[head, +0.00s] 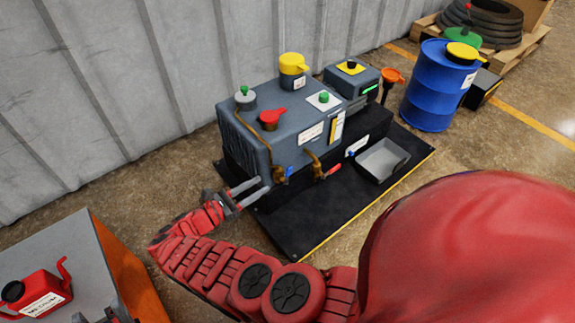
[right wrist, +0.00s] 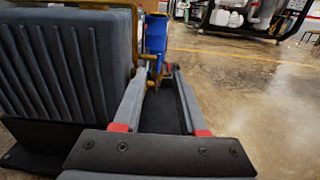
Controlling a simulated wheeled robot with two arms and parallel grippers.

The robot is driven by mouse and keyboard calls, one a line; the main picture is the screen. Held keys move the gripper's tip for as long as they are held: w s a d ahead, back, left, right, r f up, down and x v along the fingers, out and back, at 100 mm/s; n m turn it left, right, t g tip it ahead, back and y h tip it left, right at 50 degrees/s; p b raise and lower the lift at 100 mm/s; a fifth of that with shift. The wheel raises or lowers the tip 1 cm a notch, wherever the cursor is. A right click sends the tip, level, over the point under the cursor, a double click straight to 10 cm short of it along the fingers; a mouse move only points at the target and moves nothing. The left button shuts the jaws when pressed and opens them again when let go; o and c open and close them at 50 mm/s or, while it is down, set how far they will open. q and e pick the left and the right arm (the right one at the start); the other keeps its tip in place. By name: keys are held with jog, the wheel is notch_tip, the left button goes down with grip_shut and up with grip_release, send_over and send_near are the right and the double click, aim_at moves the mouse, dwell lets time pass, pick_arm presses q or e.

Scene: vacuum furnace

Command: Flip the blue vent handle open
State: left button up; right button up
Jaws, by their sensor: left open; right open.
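The blue vent handle (head: 288,171) is a small lever on a brass valve (head: 279,176) at the lower front of the grey furnace unit (head: 250,135). My right gripper (head: 262,185) is open, its two fingers pointing at the valve from the left, with the tips just short of it. In the right wrist view my right gripper (right wrist: 154,78) has empty space between its fingers, and brass piping (right wrist: 149,62) shows beyond the tips. The blue handle is hard to make out there. My left gripper (head: 95,318) is partly cut off at the bottom left edge, open.
A second brass valve with a red handle (head: 333,170) sits to the right of the blue one. A grey tray (head: 382,158) lies on the black base mat (head: 300,230). A blue barrel (head: 432,90) stands behind right. A red can (head: 42,293) rests on the cart at left.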

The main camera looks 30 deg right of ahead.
aim_at(289, 168)
jog(key=d, duration=0.3)
jog(key=d+b, duration=0.1)
jog(key=d, duration=0.3)
jog(key=w+d, duration=0.1)
jog(key=d, duration=0.2)
jog(key=shift+d+f, duration=0.15)
jog(key=shift+d, duration=0.15)
jog(key=shift+d+b, duration=0.35)
jog(key=shift+d, duration=0.4)
grip_shut()
